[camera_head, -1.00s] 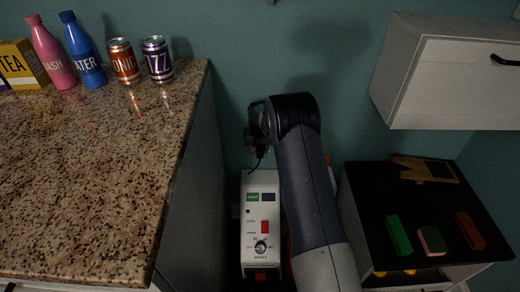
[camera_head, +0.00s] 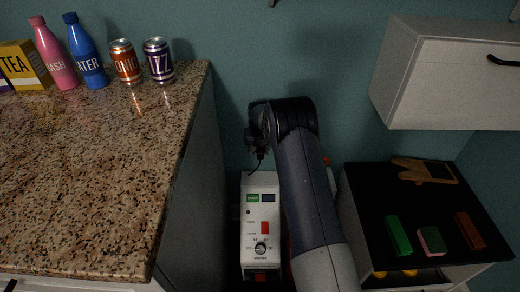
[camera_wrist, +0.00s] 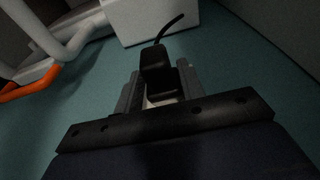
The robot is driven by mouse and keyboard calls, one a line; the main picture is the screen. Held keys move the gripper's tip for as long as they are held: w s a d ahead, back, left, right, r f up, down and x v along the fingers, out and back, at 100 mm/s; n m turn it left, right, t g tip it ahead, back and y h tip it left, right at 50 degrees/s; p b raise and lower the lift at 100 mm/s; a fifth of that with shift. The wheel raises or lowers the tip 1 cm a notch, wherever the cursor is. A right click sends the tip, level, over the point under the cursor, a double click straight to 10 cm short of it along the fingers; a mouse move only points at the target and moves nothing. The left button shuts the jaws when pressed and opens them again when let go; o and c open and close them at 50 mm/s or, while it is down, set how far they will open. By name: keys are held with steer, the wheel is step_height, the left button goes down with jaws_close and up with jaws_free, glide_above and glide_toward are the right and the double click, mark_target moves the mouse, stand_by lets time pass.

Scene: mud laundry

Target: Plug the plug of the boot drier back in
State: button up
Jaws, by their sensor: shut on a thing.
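The black plug (camera_wrist: 155,66) of the boot drier sits between the two grey fingers of my gripper (camera_wrist: 158,88), which is shut on it. A dark cable (camera_wrist: 170,27) leaves the plug and curves up in the wrist view. In the head view, my gripper (camera_head: 256,141) is close to the teal wall, above the boot drier (camera_head: 262,222), partly hidden by my arm. The drier is a white box with a green display, a red switch and a dial. I cannot make out a socket, nor whether the plug touches the wall.
A granite counter (camera_head: 100,170) on the left holds bottles, cans and a tea box. A low black-topped cabinet (camera_head: 390,185) with brushes stands on the right, below a white wall cabinet (camera_head: 450,80). White tubes (camera_wrist: 75,35) and an orange part (camera_wrist: 30,88) show in the wrist view.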

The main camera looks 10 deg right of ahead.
mark_target(260, 152)
steer(key=o, duration=1.1)
steer(key=shift+w+d+r+t, duration=0.15)
steer(key=shift+w+r, duration=0.05)
steer(key=shift+w, duration=0.15)
steer(key=shift+w+d+r+t, duration=0.1)
steer(key=shift+w+r+t, duration=0.1)
steer(key=shift+w, duration=0.15)
steer(key=shift+r, duration=0.1)
steer(key=p+v, duration=0.2)
steer(key=v, duration=0.7)
steer(key=shift+s+a, duration=0.1)
steer(key=shift+a, duration=0.05)
steer(key=shift+s+a+r, duration=0.15)
steer(key=shift+s+r, duration=0.25)
steer(key=shift+r, duration=0.1)
steer(key=shift+c, duration=0.5)
